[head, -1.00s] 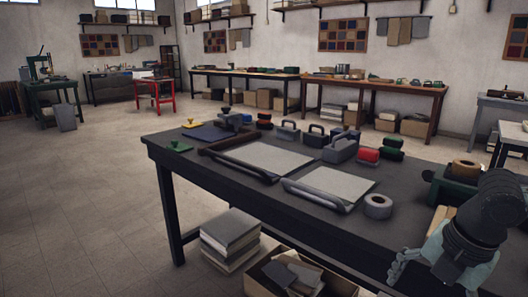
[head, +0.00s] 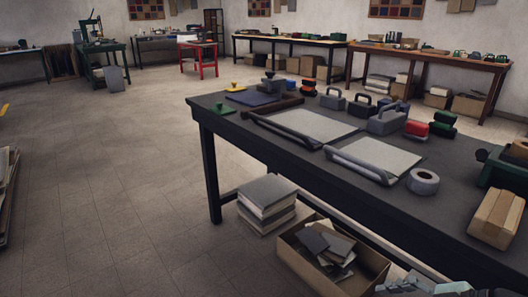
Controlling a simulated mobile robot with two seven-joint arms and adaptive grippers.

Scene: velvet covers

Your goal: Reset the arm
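My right gripper (head: 428,288) shows only as a pale grey-blue sliver at the bottom edge of the head view, right of the cardboard box and below the front of the dark worktable (head: 440,215). Most of it is cut off, so I cannot tell whether it is open or shut, or whether it holds anything. My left gripper and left arm are not in view.
Beneath are stacked slabs (head: 267,196) and an open box (head: 305,268). Floor at left is largely clear.

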